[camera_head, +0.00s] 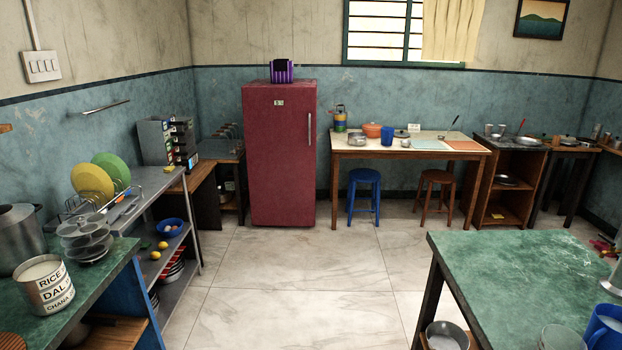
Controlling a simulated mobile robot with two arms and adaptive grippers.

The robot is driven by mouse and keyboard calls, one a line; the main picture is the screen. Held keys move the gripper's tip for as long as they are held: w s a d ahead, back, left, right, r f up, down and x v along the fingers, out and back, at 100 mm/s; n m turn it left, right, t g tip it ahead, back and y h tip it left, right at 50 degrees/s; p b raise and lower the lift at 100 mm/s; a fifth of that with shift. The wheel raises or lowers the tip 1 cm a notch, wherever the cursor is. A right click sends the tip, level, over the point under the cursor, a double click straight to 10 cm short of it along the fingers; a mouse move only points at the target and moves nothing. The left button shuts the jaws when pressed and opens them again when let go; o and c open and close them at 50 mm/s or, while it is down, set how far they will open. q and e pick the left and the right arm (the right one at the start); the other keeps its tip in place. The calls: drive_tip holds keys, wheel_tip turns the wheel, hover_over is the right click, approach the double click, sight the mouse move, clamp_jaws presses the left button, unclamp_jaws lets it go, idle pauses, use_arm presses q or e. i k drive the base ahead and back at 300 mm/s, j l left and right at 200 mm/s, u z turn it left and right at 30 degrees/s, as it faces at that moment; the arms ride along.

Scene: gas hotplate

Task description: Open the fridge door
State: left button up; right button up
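The red fridge (278,160) stands upright against the far wall, left of the picture's middle. Its door is shut. A light vertical handle (309,129) runs along the upper right edge of the door. A small label sits near the top of the door, and a purple striped item (282,71) stands on top of the fridge. Neither of my grippers shows in this view.
Tiled floor (300,275) lies clear up to the fridge. A green-topped table (520,265) stands at the front right, counters with dishes (105,270) at the left. A wooden table (350,152) with a blue stool (364,180) and brown stool (435,180) stands right of the fridge.

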sight(279, 122)
drive_tip(key=i+j, duration=0.15)
drive_tip(key=i, duration=0.95)
drive_tip(key=i+j, duration=0.1)
drive_tip(key=i, duration=0.95)
